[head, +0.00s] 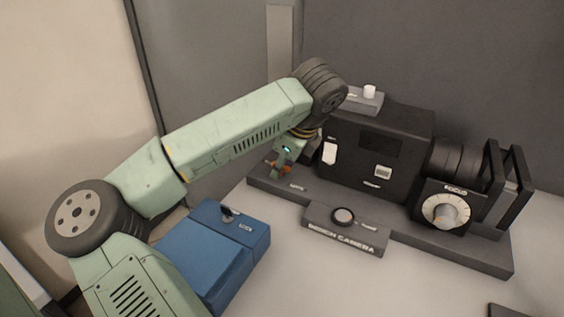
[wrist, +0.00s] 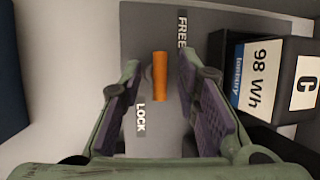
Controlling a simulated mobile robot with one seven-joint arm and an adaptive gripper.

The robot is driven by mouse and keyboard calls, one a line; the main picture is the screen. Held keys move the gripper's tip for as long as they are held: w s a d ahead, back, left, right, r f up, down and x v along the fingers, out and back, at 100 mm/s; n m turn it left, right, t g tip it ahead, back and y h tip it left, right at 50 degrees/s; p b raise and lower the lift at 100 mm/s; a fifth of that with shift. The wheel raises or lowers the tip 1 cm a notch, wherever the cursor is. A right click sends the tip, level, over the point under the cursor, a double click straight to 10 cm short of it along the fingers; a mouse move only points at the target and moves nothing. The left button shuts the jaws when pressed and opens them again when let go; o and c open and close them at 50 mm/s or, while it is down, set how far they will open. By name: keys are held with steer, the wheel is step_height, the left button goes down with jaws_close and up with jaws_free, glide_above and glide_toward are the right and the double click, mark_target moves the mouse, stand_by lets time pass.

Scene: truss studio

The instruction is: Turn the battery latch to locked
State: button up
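The battery latch is an orange bar on a grey plate, lying lengthwise up and down in the wrist view (wrist: 160,77). The word FREE (wrist: 182,29) is beyond its far end to the right; the word LOCK (wrist: 140,117) is by its near end to the left. My gripper (wrist: 159,68) is open, with one finger on each side of the bar and a visible gap to both. In the head view my gripper (head: 284,161) is low at the left end of the camera rig, and only a bit of the orange latch (head: 284,169) shows.
A battery block marked 98 Wh (wrist: 258,78) sits right of the fingers. In the head view, the black bench camera body (head: 345,170) and focus dial (head: 446,211) stand to the right. A blue case (head: 205,250) is in front. The pale bench top between is partly clear.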

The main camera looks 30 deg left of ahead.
jaws_close()
